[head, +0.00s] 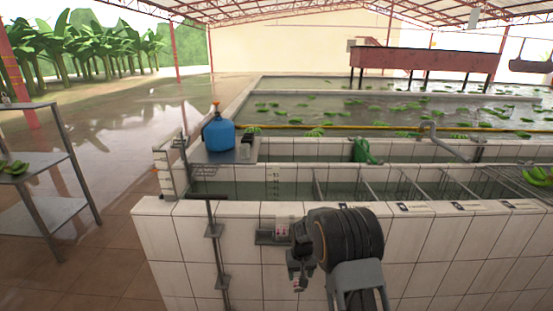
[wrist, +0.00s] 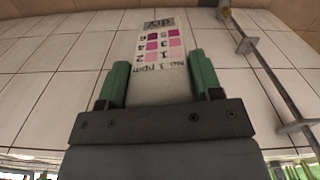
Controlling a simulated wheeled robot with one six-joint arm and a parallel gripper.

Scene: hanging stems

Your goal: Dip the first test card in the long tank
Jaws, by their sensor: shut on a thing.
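My gripper (wrist: 160,85) is shut on a white test card (wrist: 160,50) with pink and purple squares, numbers and the inverted words "No.1 ppm" and "dry". The green fingers hold the card's near end, and its far end sticks out freely. In the head view my gripper (head: 299,262) is low in front of the tiled wall, with the card (head: 297,285) small below it. A long narrow water tank (head: 330,174) lies behind this wall, crossed by metal bars. The gripper and card are outside the tank, below its rim.
A grey holder (head: 268,238) with another pinkish card (head: 283,227) is on the wall just left of my gripper. A metal pipe (head: 219,250) stands farther left. A blue jug (head: 218,133) and green object (head: 363,150) are beyond the near tank. Shelves (head: 45,210) stand left.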

